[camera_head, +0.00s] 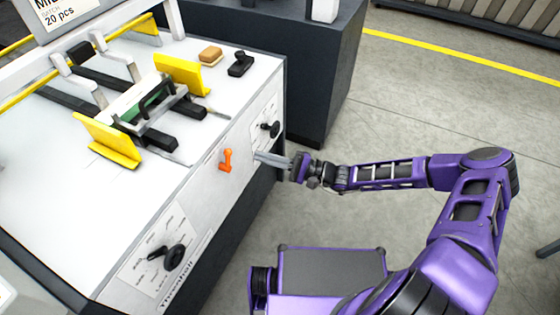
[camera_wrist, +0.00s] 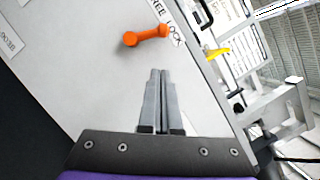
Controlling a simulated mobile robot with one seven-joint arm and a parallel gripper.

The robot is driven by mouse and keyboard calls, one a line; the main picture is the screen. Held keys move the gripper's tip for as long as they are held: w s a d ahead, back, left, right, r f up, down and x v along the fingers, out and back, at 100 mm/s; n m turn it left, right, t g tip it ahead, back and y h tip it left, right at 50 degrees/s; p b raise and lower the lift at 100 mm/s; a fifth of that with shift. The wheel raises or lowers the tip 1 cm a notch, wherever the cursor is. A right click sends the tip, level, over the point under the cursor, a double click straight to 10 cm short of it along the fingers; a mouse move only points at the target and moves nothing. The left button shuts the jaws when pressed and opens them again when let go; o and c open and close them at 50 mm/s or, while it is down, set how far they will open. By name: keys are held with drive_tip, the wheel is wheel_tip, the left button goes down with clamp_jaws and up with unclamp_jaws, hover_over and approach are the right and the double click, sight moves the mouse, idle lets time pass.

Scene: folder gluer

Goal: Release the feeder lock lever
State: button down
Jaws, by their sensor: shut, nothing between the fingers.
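The feeder lock lever (camera_head: 226,161) is a small orange handle on the white front panel of the machine. In the head view it stands roughly upright. In the wrist view the orange lever (camera_wrist: 146,36) lies above and a little left of my fingertips, beside a label whose visible part ends in "LOCK". My gripper (camera_head: 258,157) is shut and empty, close to the panel just right of the lever. In the wrist view my gripper's fingers (camera_wrist: 160,72) lie side by side, apart from the lever in the picture. Whether the fingertips touch the panel, I cannot tell.
A black knob (camera_head: 271,129) is on the panel right of my gripper, and a black dial (camera_head: 173,257) is at lower left. Yellow guides (camera_head: 182,74) stand on the machine's top (camera_head: 60,150). A dark cabinet (camera_head: 325,90) stands behind. The floor at right is open.

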sight(226, 160)
drive_tip(key=shift+s+a+r, duration=0.25)
drive_tip(key=shift+a+r, duration=0.2)
drive_tip(key=shift+a, duration=0.4)
drive_tip(key=shift+s+a+r, duration=0.3)
drive_tip(key=shift+a+r, duration=0.1)
drive_tip(key=shift+a, duration=0.4)
drive_tip(key=shift+s+a+r, duration=0.25)
drive_tip(key=shift+a+r, duration=0.2)
drive_tip(key=shift+a, duration=0.4)
